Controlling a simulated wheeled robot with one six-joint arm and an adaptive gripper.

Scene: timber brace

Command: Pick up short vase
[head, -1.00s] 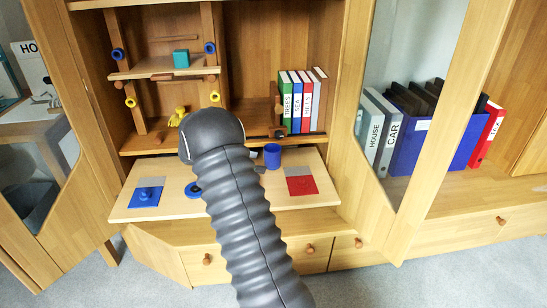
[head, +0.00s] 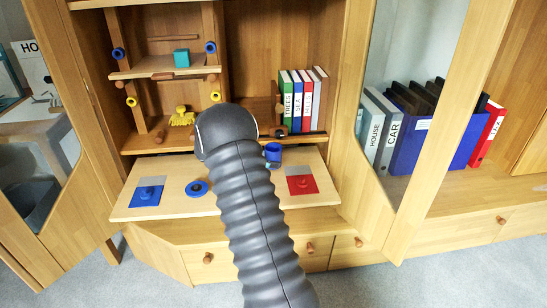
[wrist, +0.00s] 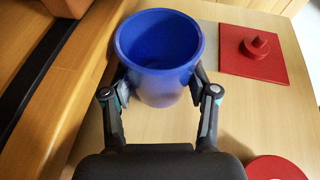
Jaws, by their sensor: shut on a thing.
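The short vase is a blue, open-topped round cup (wrist: 158,55). In the wrist view it sits between the two fingers of my gripper (wrist: 160,98), which press on its sides. In the head view the blue vase (head: 272,152) shows just right of my dark ribbed arm, over the back of the pull-out wooden board (head: 240,195). My arm hides most of the gripper there. I cannot tell for sure whether the vase touches the board.
A red square plate with a knob (head: 301,181) lies on the board to the right. A blue plate (head: 148,192) and a blue ring (head: 197,188) lie to the left. Several books (head: 302,98) stand on the shelf behind. A yellow object (head: 182,117) sits on the shelf at left.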

